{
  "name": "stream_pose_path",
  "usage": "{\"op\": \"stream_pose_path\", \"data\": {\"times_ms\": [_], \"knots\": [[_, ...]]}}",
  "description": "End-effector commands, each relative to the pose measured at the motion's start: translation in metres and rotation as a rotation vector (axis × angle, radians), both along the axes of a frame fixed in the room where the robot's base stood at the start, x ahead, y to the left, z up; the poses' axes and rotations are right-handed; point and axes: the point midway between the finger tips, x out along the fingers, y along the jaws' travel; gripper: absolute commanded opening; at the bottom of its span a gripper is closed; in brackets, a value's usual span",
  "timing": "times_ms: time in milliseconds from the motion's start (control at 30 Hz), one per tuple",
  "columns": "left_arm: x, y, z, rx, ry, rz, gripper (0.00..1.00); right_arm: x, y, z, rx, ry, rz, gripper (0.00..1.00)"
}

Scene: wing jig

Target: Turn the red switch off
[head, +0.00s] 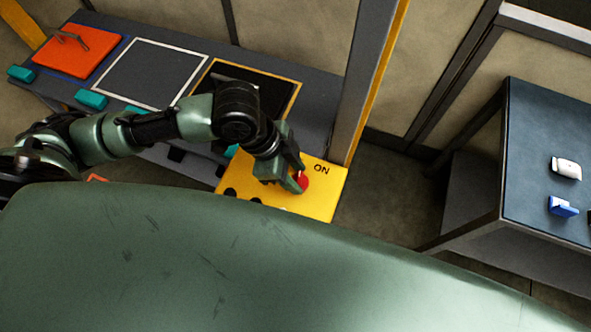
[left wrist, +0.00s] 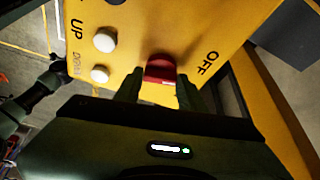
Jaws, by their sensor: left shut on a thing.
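The red switch (head: 303,181) sits on the yellow control panel (head: 325,203), just below the ON label in the head view. In the left wrist view the red switch (left wrist: 160,70) lies between my fingers, with the OFF label (left wrist: 211,62) to its right. My left gripper (head: 296,180) is shut on the switch, and its fingers (left wrist: 157,88) stand on either side of the knob. The fingers hide part of the knob, and I cannot tell which label it is set to. My right gripper is not in view.
White buttons (left wrist: 104,40) marked UP and DOWN sit on the panel beside the switch. A grey post (head: 357,80) rises just behind the panel. A grey bench (head: 325,90) with an orange plate (head: 78,50) runs left. A dark table (head: 550,120) stands right, with floor between.

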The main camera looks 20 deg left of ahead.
Motion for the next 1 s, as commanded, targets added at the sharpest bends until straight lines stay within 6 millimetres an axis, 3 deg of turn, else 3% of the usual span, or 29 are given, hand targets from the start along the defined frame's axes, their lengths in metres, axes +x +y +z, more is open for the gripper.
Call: {"op": "stream_pose_path", "data": {"times_ms": [500,1000], "knots": [[-0.0037,-0.0019,0.0005,0.000,0.000,0.416,0.00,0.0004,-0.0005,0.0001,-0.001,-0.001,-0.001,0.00],[-0.0041,-0.0021,0.0003,0.001,-0.001,0.554,0.00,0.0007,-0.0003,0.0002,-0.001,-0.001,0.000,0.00]]}}
